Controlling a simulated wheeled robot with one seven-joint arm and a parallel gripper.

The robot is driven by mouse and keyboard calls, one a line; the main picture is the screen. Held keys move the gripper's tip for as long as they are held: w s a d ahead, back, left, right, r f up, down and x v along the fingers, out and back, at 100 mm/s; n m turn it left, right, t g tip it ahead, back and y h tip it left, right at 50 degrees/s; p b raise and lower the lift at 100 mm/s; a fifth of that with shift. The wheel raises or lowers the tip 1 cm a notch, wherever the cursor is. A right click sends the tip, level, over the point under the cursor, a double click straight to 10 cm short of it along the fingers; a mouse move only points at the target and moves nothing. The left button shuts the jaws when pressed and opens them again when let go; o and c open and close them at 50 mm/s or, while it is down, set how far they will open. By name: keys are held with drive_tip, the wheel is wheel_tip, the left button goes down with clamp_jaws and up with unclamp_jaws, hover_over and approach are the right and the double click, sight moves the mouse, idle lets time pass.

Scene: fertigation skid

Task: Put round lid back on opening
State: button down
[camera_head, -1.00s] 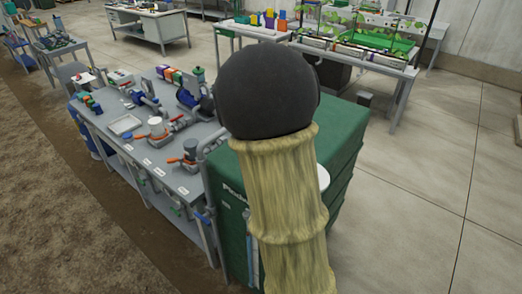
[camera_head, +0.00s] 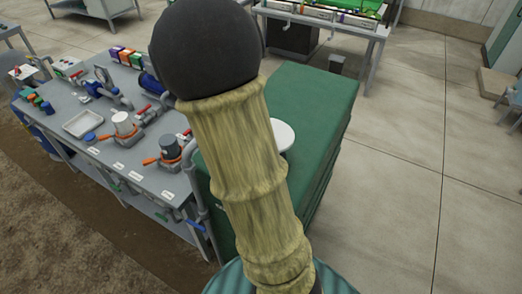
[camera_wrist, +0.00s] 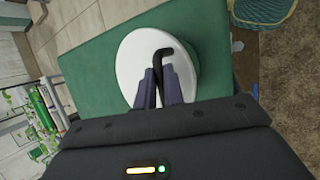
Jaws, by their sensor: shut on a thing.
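The round white lid (camera_wrist: 186,62) fills the middle of the wrist view, with a black hooked handle (camera_wrist: 165,54) on top. My gripper (camera_wrist: 160,76) is closed on this handle, one dark finger on each side. The lid lies over the green tank (camera_wrist: 102,75); I cannot tell whether it touches the tank top or hangs above it. In the head view, the lid's right part (camera_head: 284,134) shows past my arm, over the green tank top (camera_head: 325,105). My arm hides the gripper there. No opening is visible in either view.
A grey bench (camera_head: 92,152) with valves, pumps and a white tray (camera_head: 83,124) stands left of the tank. A table with a green tray (camera_head: 335,12) is behind it. The concrete floor on the right is clear.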

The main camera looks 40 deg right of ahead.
drive_tip(key=shift+s+r, duration=0.1)
drive_tip(key=shift+s, duration=0.1)
drive_tip(key=shift+w+f+p, duration=0.1)
drive_tip(key=shift+f+p, duration=0.45)
drive_tip(key=shift+f, duration=2.4)
drive_tip(key=shift+f, duration=0.1)
drive_tip(key=shift+f+p, duration=0.4)
drive_tip(key=shift+f, duration=1.6)
drive_tip(key=c, duration=1.5)
unclamp_jaws()
drive_tip(key=b+v, duration=0.1)
drive_tip(key=v, duration=1.1)
drive_tip(key=shift+b, duration=0.35)
